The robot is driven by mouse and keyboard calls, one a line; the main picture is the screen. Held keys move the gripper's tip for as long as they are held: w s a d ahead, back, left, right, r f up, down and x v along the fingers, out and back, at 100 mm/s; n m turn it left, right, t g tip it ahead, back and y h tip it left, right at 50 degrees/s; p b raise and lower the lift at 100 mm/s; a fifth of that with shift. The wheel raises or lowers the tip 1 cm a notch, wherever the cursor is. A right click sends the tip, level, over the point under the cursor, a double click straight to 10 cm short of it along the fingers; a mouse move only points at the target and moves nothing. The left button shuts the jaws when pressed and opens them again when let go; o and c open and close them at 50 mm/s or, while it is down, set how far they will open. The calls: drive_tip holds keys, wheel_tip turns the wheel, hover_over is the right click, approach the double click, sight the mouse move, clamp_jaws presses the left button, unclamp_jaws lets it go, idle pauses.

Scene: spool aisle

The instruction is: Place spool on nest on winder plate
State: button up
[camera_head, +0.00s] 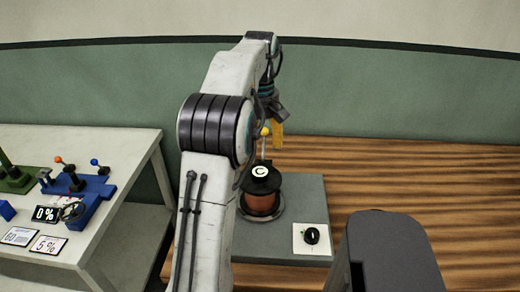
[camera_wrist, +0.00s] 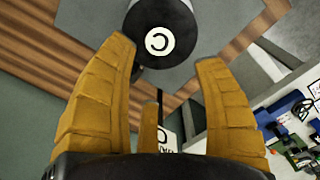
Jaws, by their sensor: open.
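The spool (camera_head: 262,203), copper-brown with a black top flange and a white label marked C, stands upright on a round grey base, the apparent nest (camera_head: 278,212), on the grey winder plate (camera_head: 300,195). Its black flange (camera_wrist: 148,18) also shows at the top of the wrist view, cut off by the edge. My gripper (camera_head: 277,128) is above and behind the spool in the head view, apart from it. In the wrist view, its yellow fingers (camera_wrist: 165,52) are spread and empty, with the spool beyond their tips. How the spool's underside seats is hidden.
A white square with a black knob (camera_head: 311,237) is at the plate's front right. A white table (camera_head: 105,150) at left carries blue and green fixtures and percentage cards. The wooden surface (camera_head: 420,180) at right is mostly clear.

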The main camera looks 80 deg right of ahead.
drive_tip(key=shift+r, duration=0.6)
drive_tip(key=shift+w, duration=0.1)
drive_tip(key=w+a+r+n+t+h, duration=0.1)
drive_tip(key=w+a, duration=0.8)
drive_tip(key=w, duration=0.3)
drive_tip(key=w+a+r+n, duration=0.1)
drive_tip(key=w+a+n, duration=0.1)
drive_tip(key=w+a, duration=0.8)
drive_tip(key=s+a+f+n+t, duration=0.1)
drive_tip(key=a+f, duration=0.3)
drive_tip(key=a, duration=0.9)
drive_tip(key=a+f+n+t+y, duration=0.1)
drive_tip(key=a+f, duration=0.3)
drive_tip(key=a, duration=0.9)
drive_tip(key=shift+s+a+f+n+t, duration=0.3)
drive_tip(key=shift+s+f+n, duration=0.1)
drive_tip(key=shift+n, duration=0.4)
drive_tip(key=shift+d, duration=0.15)
